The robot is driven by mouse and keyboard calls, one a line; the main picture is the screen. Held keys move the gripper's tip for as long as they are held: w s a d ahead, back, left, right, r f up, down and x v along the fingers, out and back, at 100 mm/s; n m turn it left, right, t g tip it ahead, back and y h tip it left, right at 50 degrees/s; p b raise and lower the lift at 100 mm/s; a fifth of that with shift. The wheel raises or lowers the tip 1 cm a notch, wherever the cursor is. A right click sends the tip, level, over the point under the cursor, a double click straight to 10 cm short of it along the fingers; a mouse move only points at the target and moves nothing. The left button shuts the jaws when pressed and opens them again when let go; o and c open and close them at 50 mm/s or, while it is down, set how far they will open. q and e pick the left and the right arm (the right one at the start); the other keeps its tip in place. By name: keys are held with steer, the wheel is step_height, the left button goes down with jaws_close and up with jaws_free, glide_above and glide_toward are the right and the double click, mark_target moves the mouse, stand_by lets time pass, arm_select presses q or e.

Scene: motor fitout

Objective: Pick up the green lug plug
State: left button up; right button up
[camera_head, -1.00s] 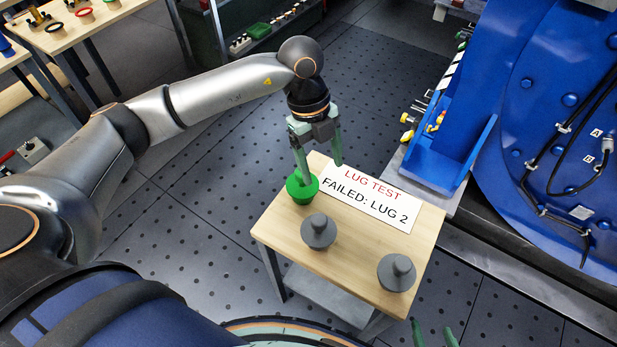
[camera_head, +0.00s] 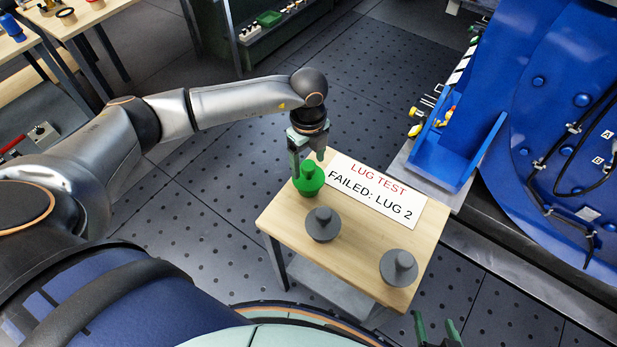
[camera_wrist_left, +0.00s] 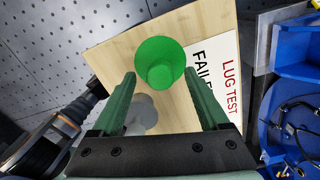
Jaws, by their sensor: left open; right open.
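The green lug plug (camera_head: 309,183) stands upright at the far left corner of a small wooden table (camera_head: 270,222). My left gripper (camera_head: 308,168) is open above it, with its fingers pointing down close to the knob. In the left wrist view the plug (camera_wrist_left: 160,58) lies just beyond the fingertips (camera_wrist_left: 160,74), roughly centred between them, and no grip on it shows. My right gripper (camera_head: 436,328) is open and empty at the bottom edge, beyond the table's near side.
Two grey plugs, one in the middle (camera_head: 323,225) and one at the near right (camera_head: 398,267), stand on the table. A sign (camera_head: 375,190) reading "LUG TEST FAILED: LUG 2" lies beside the green plug. A blue motor housing (camera_head: 545,130) stands at the right.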

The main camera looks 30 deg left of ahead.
arm_select(q)
steer(key=shift+f, duration=0.95)
jaws_close()
stand_by(0.7)
